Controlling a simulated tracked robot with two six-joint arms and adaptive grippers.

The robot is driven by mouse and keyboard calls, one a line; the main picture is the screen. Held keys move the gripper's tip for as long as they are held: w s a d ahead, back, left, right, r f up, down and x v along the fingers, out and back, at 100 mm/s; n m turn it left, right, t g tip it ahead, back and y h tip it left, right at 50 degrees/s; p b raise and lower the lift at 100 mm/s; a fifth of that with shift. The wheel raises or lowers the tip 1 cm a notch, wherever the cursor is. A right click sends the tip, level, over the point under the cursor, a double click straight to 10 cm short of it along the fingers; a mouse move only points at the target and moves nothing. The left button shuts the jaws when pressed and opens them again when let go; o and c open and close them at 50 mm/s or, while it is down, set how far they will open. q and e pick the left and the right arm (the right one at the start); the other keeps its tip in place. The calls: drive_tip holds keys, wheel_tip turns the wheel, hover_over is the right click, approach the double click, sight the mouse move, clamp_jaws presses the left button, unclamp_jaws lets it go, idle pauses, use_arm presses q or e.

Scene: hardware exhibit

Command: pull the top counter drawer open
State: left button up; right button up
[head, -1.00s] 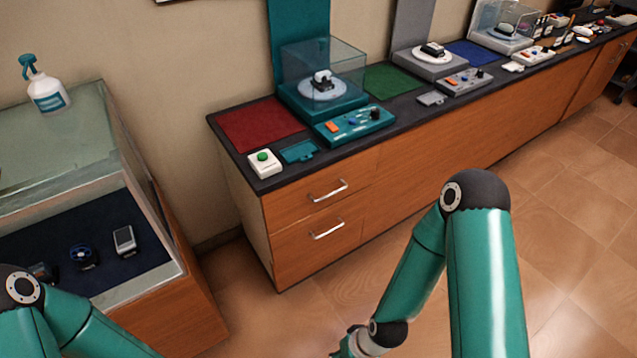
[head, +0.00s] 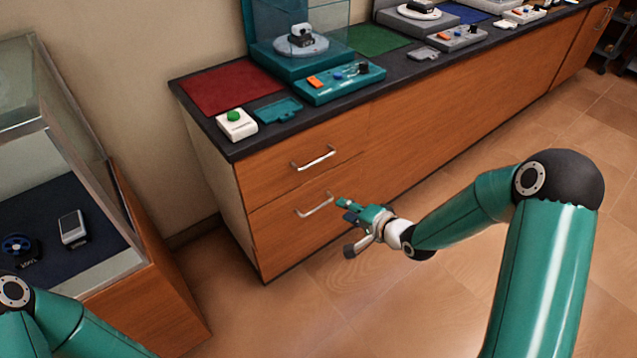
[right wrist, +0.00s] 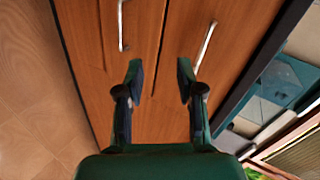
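The top counter drawer (head: 290,172) is the upper orange-brown wood front at the counter's left end. It looks shut, and its silver bar handle (head: 313,158) is bare. My right gripper (head: 346,212) is in front of the lower drawer, below and right of the top handle. In the right wrist view its fingers (right wrist: 160,75) are spread with nothing between them. There the top handle (right wrist: 205,45) lies beyond the right finger, and the lower drawer's handle (right wrist: 121,25) beyond the left one. The left arm shows at the lower left, but its gripper is out of view.
The lower drawer (head: 285,235) is directly beneath. The dark countertop (head: 240,150) carries a white box with a green button (head: 236,124) and a teal control panel (head: 338,83). A glass display case (head: 140,270) stands left. Tiled floor in front is clear.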

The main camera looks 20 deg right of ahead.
sight(319, 159)
drive_tip(key=w+d+r+m+t+y+b, duration=0.1)
drive_tip(key=w+d+r+m+t+b, duration=0.1)
drive_tip(key=w+d+r+t+b, duration=0.15)
use_arm(q)
wheel_tip(319, 159, down, 8)
drive_tip(key=b, duration=0.2)
drive_tip(key=shift+r, duration=0.2)
use_arm(e)
drive_tip(key=shift+g, duration=0.35)
drive_tip(key=x, duration=1.6)
drive_tip(key=shift+w+r, duration=0.35)
drive_tip(key=shift+c, duration=0.3)
drive_tip(key=shift+d, duration=0.1)
clamp_jaws()
